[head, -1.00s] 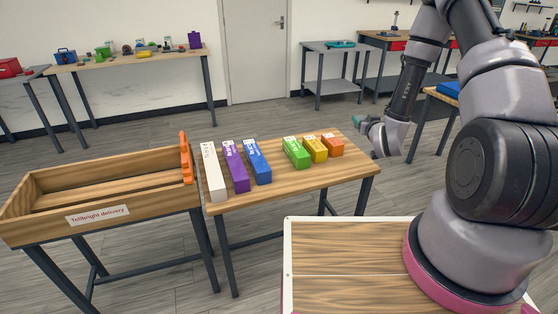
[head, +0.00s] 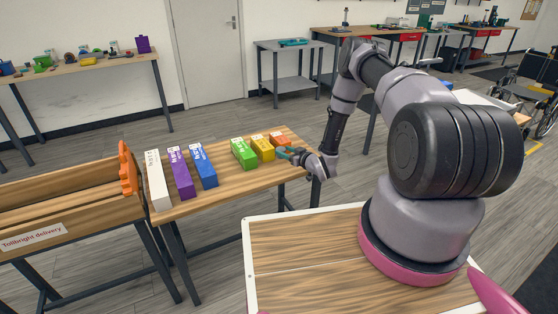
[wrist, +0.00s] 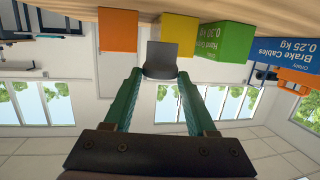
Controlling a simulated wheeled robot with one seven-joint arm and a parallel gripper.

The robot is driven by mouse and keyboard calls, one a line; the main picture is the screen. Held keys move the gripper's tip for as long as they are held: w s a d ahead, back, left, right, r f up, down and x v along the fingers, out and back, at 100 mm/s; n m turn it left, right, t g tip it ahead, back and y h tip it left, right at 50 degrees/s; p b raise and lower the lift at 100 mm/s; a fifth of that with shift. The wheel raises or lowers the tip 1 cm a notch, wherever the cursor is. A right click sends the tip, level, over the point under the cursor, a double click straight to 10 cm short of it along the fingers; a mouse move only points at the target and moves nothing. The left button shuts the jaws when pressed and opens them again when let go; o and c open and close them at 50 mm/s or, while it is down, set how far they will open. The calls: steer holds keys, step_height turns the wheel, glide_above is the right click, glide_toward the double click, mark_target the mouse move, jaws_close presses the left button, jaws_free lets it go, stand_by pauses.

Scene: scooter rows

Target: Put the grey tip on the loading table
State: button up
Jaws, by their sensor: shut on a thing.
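My gripper (head: 286,153) is at the right end of a wooden table (head: 225,191), close to the orange box. In the wrist view, which is upside down, its two green fingers are shut on the grey tip (wrist: 161,59), a dark grey block. The tip is near the table edge (wrist: 130,10), in front of the gap between the orange box (wrist: 118,31) and the yellow box (wrist: 178,35). I cannot tell whether it touches the table. In the head view the tip is too small to make out. No label names the loading table.
The table also holds green (head: 244,153), blue (head: 204,166), purple (head: 181,174) and white (head: 157,181) boxes in a row. A wooden delivery tray (head: 70,229) with an orange piece (head: 127,169) stands at the left. Bare tabletop shows in front of the boxes.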

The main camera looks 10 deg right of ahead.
steer(key=shift+f, duration=2)
steer(key=shift+f, duration=0.1)
steer(key=o, duration=1.4)
steer(key=shift+c, duration=0.2)
